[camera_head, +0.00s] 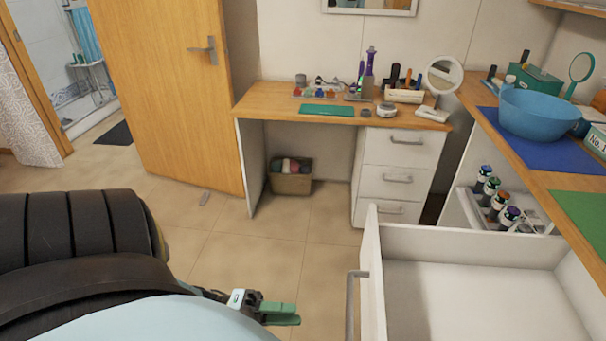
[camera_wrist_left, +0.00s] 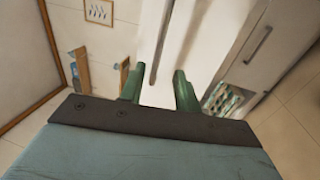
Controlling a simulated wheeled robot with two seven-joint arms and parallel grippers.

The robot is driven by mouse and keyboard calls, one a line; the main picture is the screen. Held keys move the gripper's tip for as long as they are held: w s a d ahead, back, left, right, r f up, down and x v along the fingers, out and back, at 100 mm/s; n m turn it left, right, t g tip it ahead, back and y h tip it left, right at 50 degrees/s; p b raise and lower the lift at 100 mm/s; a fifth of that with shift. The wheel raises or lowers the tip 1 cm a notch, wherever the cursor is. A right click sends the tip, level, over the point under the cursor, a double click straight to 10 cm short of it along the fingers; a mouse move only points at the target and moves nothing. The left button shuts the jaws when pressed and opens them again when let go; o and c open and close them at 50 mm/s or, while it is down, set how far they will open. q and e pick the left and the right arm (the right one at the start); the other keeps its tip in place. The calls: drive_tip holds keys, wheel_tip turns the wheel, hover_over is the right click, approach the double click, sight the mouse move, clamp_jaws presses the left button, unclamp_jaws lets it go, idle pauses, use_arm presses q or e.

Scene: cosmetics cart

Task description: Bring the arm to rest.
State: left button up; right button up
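My left arm comes in from the left, large and close in the head view. Its gripper (camera_head: 280,313) has green fingers and points right, low in the picture, beside the handle of an open white drawer (camera_head: 465,247). In the left wrist view the two fingers of this gripper (camera_wrist_left: 159,82) stand apart with nothing between them. It is open and empty. My right gripper is not in view.
The pulled-out drawer looks empty and its handle (camera_head: 351,305) is near the left gripper. A wooden desk (camera_head: 260,102) with cosmetics stands behind. A counter at right bears a blue bowl (camera_head: 533,112). Tiled floor (camera_head: 240,262) is free between arm and desk.

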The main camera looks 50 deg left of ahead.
use_arm(q)
drive_tip(key=shift+f, duration=0.1)
idle(0.6)
drive_tip(key=a+f+m+g+y, duration=0.25)
drive_tip(key=f+y, duration=0.35)
drive_tip(key=f, duration=0.6)
drive_tip(key=a+f+m+g+y, duration=0.1)
drive_tip(key=f+m+y, duration=0.3)
drive_tip(key=f, duration=0.7)
drive_tip(key=s+d+f+m+g+y, duration=0.2)
drive_tip(key=s+d+f+g, duration=0.1)
drive_tip(key=s+f, duration=0.4)
drive_tip(key=s+d+f+m+g+y, duration=0.3)
drive_tip(key=s+f+g, duration=0.3)
drive_tip(key=s, duration=0.6)
drive_tip(key=shift+s+d+f, duration=0.15)
drive_tip(key=shift+d+f, duration=0.05)
drive_tip(key=shift+f, duration=0.25)
drive_tip(key=shift+g, duration=0.25)
